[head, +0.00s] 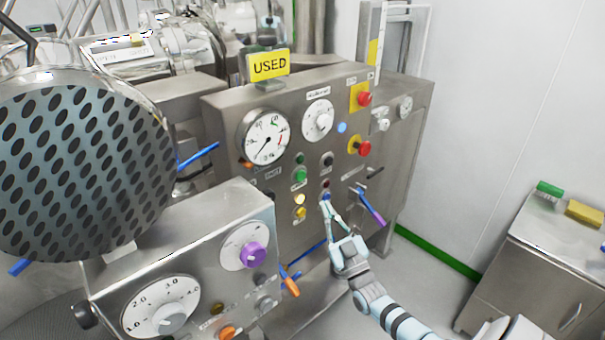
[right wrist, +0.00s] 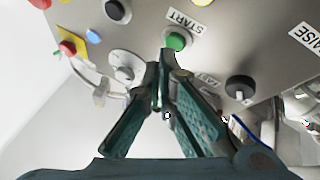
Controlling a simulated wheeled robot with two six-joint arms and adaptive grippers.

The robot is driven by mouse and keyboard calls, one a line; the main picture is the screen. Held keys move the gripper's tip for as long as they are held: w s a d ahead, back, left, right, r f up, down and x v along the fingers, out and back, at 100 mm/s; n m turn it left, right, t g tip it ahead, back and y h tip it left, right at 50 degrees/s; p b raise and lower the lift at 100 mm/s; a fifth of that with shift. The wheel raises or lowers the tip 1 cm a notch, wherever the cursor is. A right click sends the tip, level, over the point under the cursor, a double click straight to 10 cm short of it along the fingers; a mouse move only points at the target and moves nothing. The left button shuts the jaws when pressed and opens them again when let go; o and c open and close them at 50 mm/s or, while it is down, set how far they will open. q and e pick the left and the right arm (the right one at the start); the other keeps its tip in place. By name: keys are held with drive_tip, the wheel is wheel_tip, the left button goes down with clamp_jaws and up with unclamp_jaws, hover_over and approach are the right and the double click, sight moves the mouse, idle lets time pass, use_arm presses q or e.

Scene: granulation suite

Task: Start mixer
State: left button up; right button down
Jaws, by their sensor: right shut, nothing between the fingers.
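The grey mixer control panel (head: 230,112) stands upright in the middle of the head view, with dials, knobs and coloured buttons. A green button (head: 299,174) sits on its lower middle part. In the right wrist view, a green button (right wrist: 177,41) beside a START label (right wrist: 187,21) lies just past my fingertips. My right gripper (head: 325,199) is shut and empty, its fingertips close to the panel's lower buttons; it also shows in the right wrist view (right wrist: 165,62). I cannot tell whether the tips touch the panel. My left gripper is out of view.
A lower panel (head: 190,248) with a purple knob (head: 252,255) juts out at front left. A purple-handled lever (head: 371,208) is right of my fingertips. A perforated round cover (head: 80,165) fills the left. A cabinet (head: 545,245) stands right. Floor between is clear.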

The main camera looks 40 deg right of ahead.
sight(301, 176)
drive_tip(key=s+r+t, duration=0.1)
drive_tip(key=s+r+h, duration=0.1)
drive_tip(key=r, duration=0.1)
drive_tip(key=s+r+t, duration=0.1)
drive_tip(key=r, duration=0.1)
drive_tip(key=shift+m+t+h, duration=0.3)
drive_tip(key=shift+h, duration=0.1)
drive_tip(key=shift+w, duration=0.1)
drive_tip(key=w+b, duration=0.6)
drive_tip(key=w, duration=0.2)
drive_tip(key=shift+w+a+b, duration=0.3)
drive_tip(key=shift+a, duration=0.1)
idle(0.6)
drive_tip(key=shift+w+b, duration=0.35)
drive_tip(key=shift+w, duration=0.05)
